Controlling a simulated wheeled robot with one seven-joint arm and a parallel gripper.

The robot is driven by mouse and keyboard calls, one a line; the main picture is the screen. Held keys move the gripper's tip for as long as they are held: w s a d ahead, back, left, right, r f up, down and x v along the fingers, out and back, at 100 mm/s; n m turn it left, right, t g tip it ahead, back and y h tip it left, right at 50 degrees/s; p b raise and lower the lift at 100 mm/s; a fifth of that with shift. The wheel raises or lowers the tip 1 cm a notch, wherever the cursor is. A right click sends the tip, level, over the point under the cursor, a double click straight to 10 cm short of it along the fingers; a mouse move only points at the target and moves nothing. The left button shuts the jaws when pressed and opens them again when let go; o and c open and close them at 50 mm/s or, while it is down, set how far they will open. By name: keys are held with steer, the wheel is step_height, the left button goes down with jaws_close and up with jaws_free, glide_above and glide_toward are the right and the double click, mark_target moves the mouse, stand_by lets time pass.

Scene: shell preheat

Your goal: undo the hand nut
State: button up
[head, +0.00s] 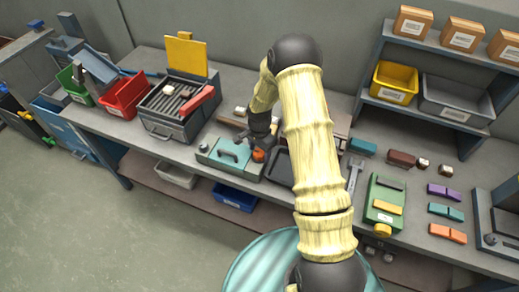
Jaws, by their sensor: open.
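My gripper (247,138) is open and points down over the workbench, just above a small orange-red knob-like piece (259,155). This piece looks like the hand nut, but it is too small to be sure. It sits at the right end of a teal box (226,158) with a dark handle on top. I cannot tell whether my fingers touch the piece or are around it. My arm hides part of the bench to the right.
An open grey toolbox (163,128) with a yellow panel and a red bin (124,95) stand to the left. A dark tray (280,167) lies right of the teal box. A wrench (355,176), a green device (384,200) and coloured blocks lie farther right. Shelves stand behind.

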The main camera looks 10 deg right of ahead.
steer(key=c, duration=1)
steer(key=shift+n, duration=0.5)
steer(key=n+b, duration=0.1)
steer(key=n, duration=0.2)
steer(key=shift+b, duration=0.3)
steer(key=n+b, duration=0.1)
steer(key=n, duration=0.3)
steer(key=shift+n, duration=0.4)
steer(key=n, duration=0.4)
steer(key=shift+w+n, duration=0.1)
steer(key=shift+n, duration=0.2)
steer(key=n, duration=0.4)
steer(key=shift+n, duration=0.3)
